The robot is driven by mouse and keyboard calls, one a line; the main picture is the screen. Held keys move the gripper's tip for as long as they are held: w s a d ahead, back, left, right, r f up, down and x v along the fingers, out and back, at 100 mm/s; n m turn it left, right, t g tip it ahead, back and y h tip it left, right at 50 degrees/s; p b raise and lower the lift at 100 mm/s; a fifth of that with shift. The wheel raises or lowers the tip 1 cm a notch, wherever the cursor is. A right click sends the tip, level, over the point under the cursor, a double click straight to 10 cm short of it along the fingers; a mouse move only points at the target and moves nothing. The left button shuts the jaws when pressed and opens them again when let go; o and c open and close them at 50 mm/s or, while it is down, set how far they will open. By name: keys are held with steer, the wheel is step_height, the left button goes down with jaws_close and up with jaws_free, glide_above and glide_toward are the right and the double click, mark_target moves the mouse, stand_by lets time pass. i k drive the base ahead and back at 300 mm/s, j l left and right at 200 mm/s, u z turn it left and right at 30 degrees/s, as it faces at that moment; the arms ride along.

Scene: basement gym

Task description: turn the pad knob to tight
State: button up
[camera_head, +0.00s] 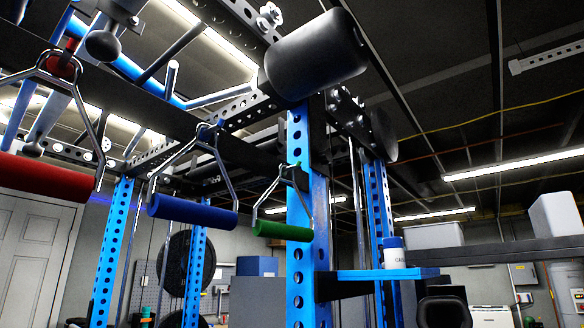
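A black cylindrical pad (318,55) sticks out from a perforated black beam of the rack, high in the centre of the head view. A shiny silver lobed knob (270,16) sits on the beam just left of the pad; it looks like the pad knob, and no tight or loose marking can be read. A black ball knob (103,45) shows at the upper left. My gripper is not in view, and nothing is seen touching either knob.
Red (45,178), blue (192,211) and green (283,231) handles hang below the beam. A blue upright (299,270) carries a blue shelf (378,274) with a small bottle (394,253). A dark rounded shape (443,311), unclear what, shows at the bottom right.

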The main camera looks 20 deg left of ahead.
mark_target(325, 156)
steer(key=k+u, duration=0.75)
